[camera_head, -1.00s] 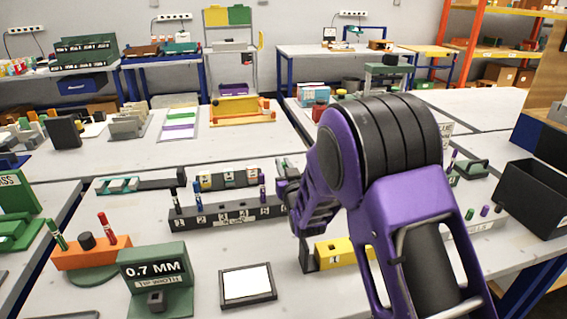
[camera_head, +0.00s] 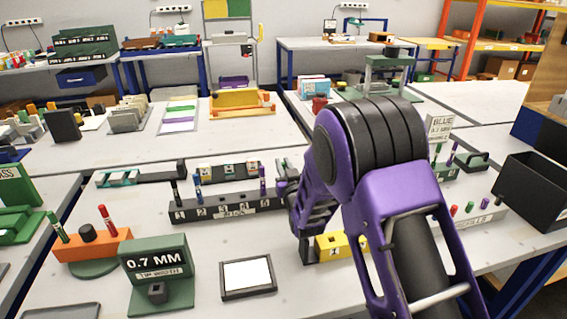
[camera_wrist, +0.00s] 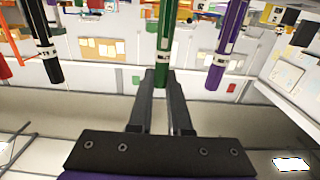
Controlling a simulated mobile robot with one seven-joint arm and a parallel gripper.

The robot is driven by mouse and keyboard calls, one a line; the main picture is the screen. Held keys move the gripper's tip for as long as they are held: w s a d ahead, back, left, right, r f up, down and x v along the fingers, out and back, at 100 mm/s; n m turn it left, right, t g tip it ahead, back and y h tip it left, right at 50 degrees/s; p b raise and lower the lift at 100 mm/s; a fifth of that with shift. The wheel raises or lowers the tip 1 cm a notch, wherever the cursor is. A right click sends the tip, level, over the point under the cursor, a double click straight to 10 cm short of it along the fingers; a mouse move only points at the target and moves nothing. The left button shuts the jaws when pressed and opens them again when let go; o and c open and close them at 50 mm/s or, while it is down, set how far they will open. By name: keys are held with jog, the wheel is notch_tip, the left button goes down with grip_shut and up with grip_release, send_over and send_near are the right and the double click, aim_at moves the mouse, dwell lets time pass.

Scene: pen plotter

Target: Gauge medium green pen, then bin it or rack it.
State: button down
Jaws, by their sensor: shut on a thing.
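In the wrist view my gripper (camera_wrist: 160,88) is shut on a green pen (camera_wrist: 163,45). A black pen (camera_wrist: 42,45) stands on its left and a purple pen (camera_wrist: 230,45) on its right, both apart from the fingers. In the head view my gripper (camera_head: 287,190) is by the right end of a dark numbered rack (camera_head: 225,211); the held pen is hidden there. The rack holds black, blue (camera_head: 198,186) and purple pens. A green block signed "0.7 MM" tip width (camera_head: 156,265) stands at front left. A black open bin (camera_head: 530,195) stands at far right.
An orange holder (camera_head: 92,250) with green and red pens stands left of the sign block. A white pad (camera_head: 248,274) lies at front centre. A yellow block (camera_head: 330,246) is below my gripper. A "BLUE" sign (camera_head: 438,128) and several caps (camera_head: 470,208) are at right.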

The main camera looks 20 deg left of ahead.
jog(key=c, duration=0.8)
grip_release()
notch_tip(320, 180, up, 10)
jog(key=shift+p, duration=0.6)
